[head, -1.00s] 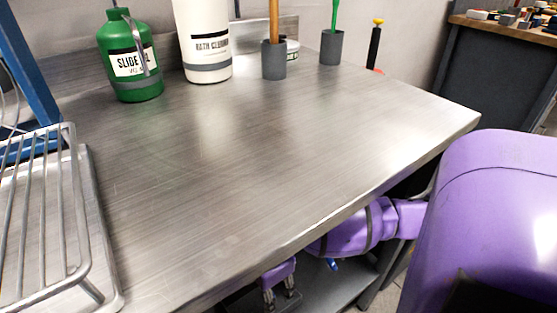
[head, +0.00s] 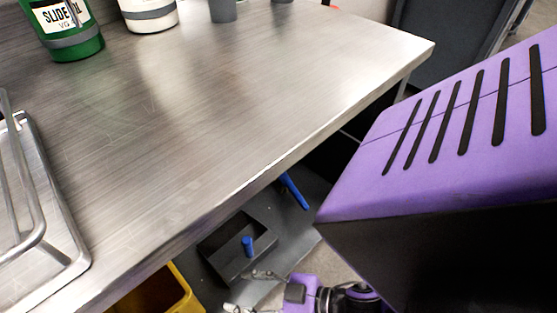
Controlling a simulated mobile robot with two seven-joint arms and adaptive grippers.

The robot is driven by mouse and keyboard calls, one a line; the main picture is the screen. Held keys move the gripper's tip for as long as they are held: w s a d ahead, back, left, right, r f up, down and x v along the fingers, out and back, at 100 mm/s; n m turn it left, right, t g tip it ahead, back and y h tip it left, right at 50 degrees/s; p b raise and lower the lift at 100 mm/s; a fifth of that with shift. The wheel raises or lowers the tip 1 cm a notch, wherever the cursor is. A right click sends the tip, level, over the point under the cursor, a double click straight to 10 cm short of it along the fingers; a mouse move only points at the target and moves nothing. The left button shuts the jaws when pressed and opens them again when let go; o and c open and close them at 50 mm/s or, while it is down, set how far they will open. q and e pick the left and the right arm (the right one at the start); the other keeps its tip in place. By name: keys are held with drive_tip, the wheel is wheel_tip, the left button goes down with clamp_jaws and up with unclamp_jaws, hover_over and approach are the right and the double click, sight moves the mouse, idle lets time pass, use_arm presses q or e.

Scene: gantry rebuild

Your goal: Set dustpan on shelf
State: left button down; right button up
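A dark grey open-topped box-like pan (head: 222,262) with a short blue upright piece (head: 248,245) lies under the table edge, on or over the grey lower shelf (head: 290,240). It may be the dustpan; I cannot tell for sure. A blue handle (head: 294,191) sticks out from under the table beyond it; what it belongs to is hidden. My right gripper (head: 244,291) is at the bottom of the view, just nearer than the pan. Its fingers look spread and hold nothing visible. My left gripper is out of view.
The steel tabletop (head: 220,110) is mostly bare. A wire rack on a tray (head: 70,258) is at left. A green bottle (head: 75,40), a white bottle (head: 150,15) and a grey cup (head: 222,10) stand at the back. A yellow bin (head: 178,292) is below the front edge.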

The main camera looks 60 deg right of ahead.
drive_tip(key=s+d+f+m+g+h, duration=0.2)
drive_tip(key=s+f+g, duration=0.3)
drive_tip(key=s, duration=0.5)
drive_tip(key=s+d+f+m+g+h, duration=0.1)
drive_tip(key=s+d+f+g+h, duration=0.2)
drive_tip(key=s+f, duration=0.55)
use_arm(q)
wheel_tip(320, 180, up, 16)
drive_tip(key=p, duration=1.8)
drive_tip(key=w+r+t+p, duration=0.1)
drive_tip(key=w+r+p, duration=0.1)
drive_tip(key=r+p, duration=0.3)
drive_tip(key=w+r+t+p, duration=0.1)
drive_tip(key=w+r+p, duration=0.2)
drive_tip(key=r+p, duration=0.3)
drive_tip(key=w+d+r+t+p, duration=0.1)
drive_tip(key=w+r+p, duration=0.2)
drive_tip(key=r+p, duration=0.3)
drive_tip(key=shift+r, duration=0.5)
use_arm(e)
drive_tip(key=w+r+t, duration=0.1)
drive_tip(key=w+r, duration=0.2)
drive_tip(key=r, duration=1.4)
drive_tip(key=w+a+r+t, duration=0.1)
drive_tip(key=w+r+t, duration=0.1)
drive_tip(key=r, duration=1.6)
drive_tip(key=shift+w+a+r+m+y, duration=0.2)
drive_tip(key=shift+w+r+m+y, duration=0.15)
drive_tip(key=shift+w, duration=0.3)
